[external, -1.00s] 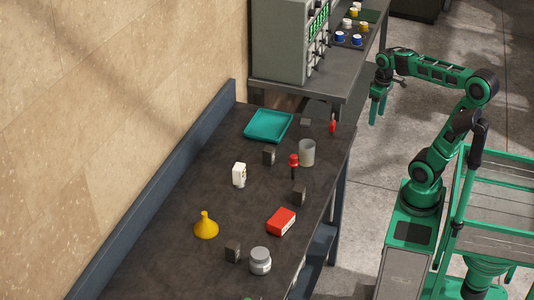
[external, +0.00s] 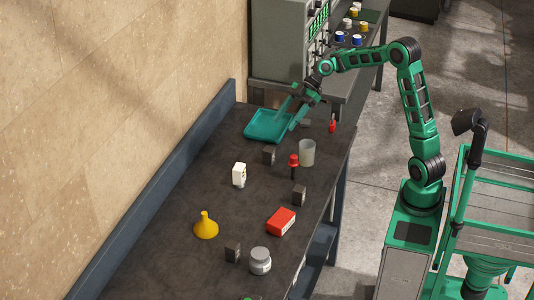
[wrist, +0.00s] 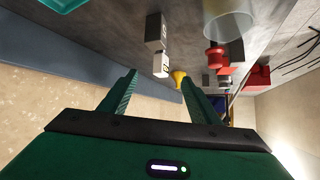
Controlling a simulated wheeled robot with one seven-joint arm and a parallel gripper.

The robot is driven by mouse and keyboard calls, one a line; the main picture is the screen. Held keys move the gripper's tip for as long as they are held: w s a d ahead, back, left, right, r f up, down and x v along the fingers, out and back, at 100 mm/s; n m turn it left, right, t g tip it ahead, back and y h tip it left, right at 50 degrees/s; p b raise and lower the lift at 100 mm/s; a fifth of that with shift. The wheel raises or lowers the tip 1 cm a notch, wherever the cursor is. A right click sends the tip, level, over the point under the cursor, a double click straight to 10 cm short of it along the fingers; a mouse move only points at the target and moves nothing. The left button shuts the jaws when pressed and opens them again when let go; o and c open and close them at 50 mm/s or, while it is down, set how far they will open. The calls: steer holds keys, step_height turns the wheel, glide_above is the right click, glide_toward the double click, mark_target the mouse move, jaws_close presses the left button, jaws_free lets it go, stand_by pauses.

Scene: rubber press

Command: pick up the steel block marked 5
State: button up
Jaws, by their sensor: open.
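Several dark grey steel blocks stand on the bench; one (external: 268,155) is below the tray, one (external: 298,195) is right of centre, and one (external: 232,251) is near the jar. A small one right of the tray is mostly hidden near the gripper. I cannot read a 5 on any of them. My gripper (external: 289,117) is open and empty, above the far end of the bench by the tray. In the wrist view, a grey block (wrist: 155,30) shows beyond my open fingers.
A teal tray (external: 262,138), a clear cup (external: 307,153), a red-handled tool (external: 293,160), a white bottle (external: 239,173), a yellow funnel (external: 206,228), a red box (external: 281,221) and a jar (external: 260,262) stand on the bench. The wall-side strip is clear.

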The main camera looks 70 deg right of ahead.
step_height(320, 180, up, 2)
steer(key=w+r+n+y, duration=0.1)
steer(key=w+n+y, duration=0.1)
steer(key=y, duration=0.2)
glide_toward(265, 156)
steer(key=shift+s+a+f, duration=0.1)
steer(key=shift+a+f, duration=0.15)
steer(key=shift+a, duration=0.25)
steer(key=shift+a+f, duration=0.15)
steer(key=shift+f, duration=0.05)
steer(key=x, duration=1)
steer(key=shift+w+a, duration=0.1)
steer(key=shift+w, duration=0.35)
steer(key=shift+t+h, duration=0.3)
jaws_close()
